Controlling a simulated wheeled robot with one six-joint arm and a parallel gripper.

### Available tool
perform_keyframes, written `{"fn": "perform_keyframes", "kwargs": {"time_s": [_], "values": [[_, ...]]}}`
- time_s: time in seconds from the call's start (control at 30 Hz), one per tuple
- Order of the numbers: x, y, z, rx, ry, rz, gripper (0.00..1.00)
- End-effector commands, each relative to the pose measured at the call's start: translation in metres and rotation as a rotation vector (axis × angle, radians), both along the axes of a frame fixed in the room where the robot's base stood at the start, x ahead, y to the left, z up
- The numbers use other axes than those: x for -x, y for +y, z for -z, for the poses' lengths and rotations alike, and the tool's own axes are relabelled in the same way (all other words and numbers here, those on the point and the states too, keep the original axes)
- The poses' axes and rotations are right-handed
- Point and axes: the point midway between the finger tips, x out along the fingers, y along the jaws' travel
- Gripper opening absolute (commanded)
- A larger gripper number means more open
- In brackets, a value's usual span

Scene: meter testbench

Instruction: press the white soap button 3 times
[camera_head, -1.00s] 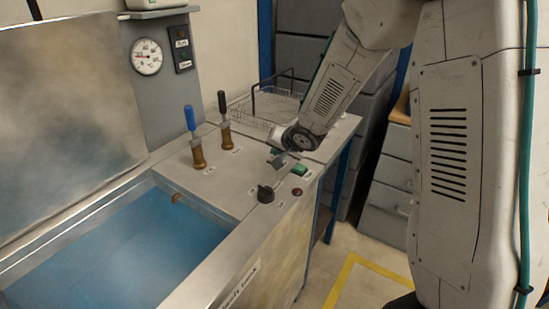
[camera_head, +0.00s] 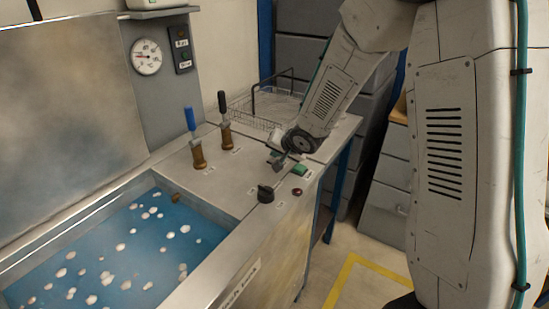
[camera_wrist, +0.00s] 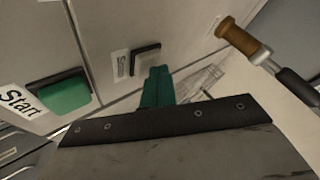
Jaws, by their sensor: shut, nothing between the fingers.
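The white soap button (camera_wrist: 146,58) shows in the wrist view as a pale square with a dark edge, beside a "Soap" label (camera_wrist: 121,66). My gripper (camera_wrist: 157,78) is shut and empty, its green fingertips right at the button's lower right edge. I cannot tell whether they touch it. In the head view my gripper (camera_head: 279,163) is low over the panel top, and the button is hidden by it. The blue basin (camera_head: 215,214) holds scattered white foam blobs (camera_head: 120,247) on its water.
The green start button (camera_wrist: 65,93) is left of my gripper in the wrist view. A black knob (camera_head: 265,193) and red button (camera_head: 297,192) are nearer the front. A blue-handled lever (camera_head: 194,140) and a black-handled one (camera_head: 225,122) stand left. A wire basket (camera_head: 262,107) is behind.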

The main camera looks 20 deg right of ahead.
Motion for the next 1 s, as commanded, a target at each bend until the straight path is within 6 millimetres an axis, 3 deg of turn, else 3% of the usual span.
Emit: {"fn": "perform_keyframes", "kwargs": {"time_s": [0.77,1.0], "values": [[0.0,0.0,-0.017,0.0,0.0,0.0,0.0],[0.0,0.0,-0.038,0.0,-0.002,-0.001,0.0]]}}
